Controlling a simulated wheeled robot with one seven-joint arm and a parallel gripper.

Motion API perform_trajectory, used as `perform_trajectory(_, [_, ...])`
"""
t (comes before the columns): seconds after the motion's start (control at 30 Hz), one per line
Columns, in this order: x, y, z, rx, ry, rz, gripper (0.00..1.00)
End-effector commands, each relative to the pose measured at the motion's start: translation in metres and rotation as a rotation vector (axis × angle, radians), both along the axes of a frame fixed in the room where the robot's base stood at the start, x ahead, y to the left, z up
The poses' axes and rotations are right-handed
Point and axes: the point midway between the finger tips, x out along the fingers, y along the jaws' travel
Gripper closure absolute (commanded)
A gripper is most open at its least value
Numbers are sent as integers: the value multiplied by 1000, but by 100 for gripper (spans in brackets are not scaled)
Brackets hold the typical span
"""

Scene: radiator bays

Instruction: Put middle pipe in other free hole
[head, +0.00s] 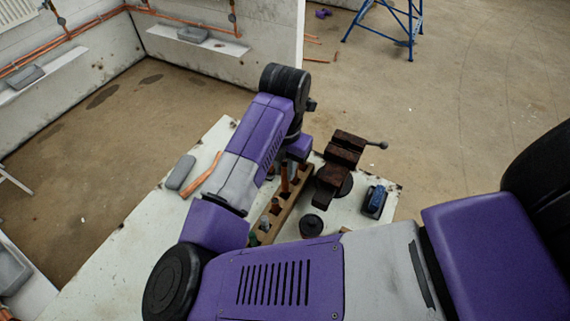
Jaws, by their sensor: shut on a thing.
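A wooden rack (289,212) with a row of holes stands on the white worktable, partly hidden behind my arm. An upright copper pipe (285,178) shows at the rack, directly below my gripper (291,164). My gripper is shut on this pipe, though its fingertips are small and mostly hidden by my wrist. I cannot tell from this view whether the pipe's lower end is inside a hole, or which holes are free.
A rusty vise (341,160) stands close right of the rack. A dark round container (311,226) and a blue item in a tray (375,200) are nearby. A grey case (180,172) and loose copper pieces (203,177) lie left. A blue stepladder (410,25) stands beyond.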

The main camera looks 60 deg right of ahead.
Motion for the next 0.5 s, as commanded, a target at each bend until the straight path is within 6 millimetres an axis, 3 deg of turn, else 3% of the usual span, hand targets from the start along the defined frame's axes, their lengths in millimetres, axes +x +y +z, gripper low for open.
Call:
perform_trajectory(0.1, [0,0,-14,0,1,1,100])
perform_trajectory(0.5, [0,0,-14,1,-1,0,100])
